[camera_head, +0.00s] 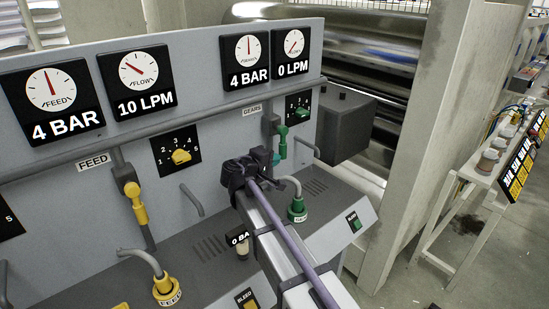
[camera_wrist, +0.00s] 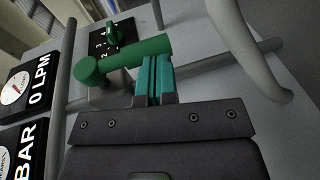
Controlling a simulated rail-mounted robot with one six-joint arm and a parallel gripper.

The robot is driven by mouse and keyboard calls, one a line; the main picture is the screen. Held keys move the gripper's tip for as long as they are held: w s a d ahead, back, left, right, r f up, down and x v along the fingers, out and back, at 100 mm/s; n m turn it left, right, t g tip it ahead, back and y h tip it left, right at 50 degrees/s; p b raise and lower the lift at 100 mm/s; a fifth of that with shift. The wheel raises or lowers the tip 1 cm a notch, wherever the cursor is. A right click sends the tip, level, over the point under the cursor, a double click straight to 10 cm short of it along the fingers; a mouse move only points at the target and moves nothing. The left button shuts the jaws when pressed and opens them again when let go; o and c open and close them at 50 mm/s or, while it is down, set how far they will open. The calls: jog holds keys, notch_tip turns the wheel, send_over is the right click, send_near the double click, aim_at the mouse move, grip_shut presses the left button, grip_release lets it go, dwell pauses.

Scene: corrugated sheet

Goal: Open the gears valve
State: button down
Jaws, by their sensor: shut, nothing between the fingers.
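The gears valve is a green handle on the grey pipe beside the GEARS label (camera_head: 252,109). In the wrist view its green bar (camera_wrist: 135,53) lies crosswise, just beyond my fingertips. In the head view the valve (camera_head: 273,121) is small and partly behind my wrist. My gripper (camera_head: 281,148) has teal fingers pressed together with nothing between them. In the wrist view the gripper (camera_wrist: 154,62) has its tips against or right beside the bar's underside; I cannot tell if they touch. The gears gauges read 4 BAR (camera_head: 247,58) and 0 LPM (camera_head: 293,53).
A green selector dial (camera_head: 300,111) sits right of the valve. A green hose coupling (camera_head: 297,210) and curved hose stand below right. The yellow feed valve (camera_head: 135,200) is to the left. A dark box (camera_head: 345,125) juts out at the panel's right end.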

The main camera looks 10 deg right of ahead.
jog(key=f+v, duration=0.2)
jog(key=v, duration=1)
jog(key=shift+s+a+f, duration=0.15)
jog(key=shift+s+a, duration=0.1)
jog(key=shift+a, duration=0.2)
jog(key=shift+d, duration=0.1)
jog(key=s+d+f+m+g+y, duration=0.25)
jog(key=s+d+f+g, duration=0.3)
jog(key=d, duration=0.55)
jog(key=s+d+f+m+g+y, duration=0.1)
jog(key=s+f+m+y, duration=0.1)
jog(key=s, duration=0.3)
jog(key=s+d+f+m+g+y, duration=0.2)
jog(key=s+y, duration=0.1)
jog(key=s, duration=0.3)
jog(key=s+d+f+m+g+y+p, duration=0.1)
jog(key=s+d+f+m+g+y, duration=0.1)
jog(key=s, duration=0.3)
jog(key=shift+s+d+f+y, duration=0.2)
jog(key=shift+f+y, duration=0.3)
jog(key=shift+y, duration=0.25)
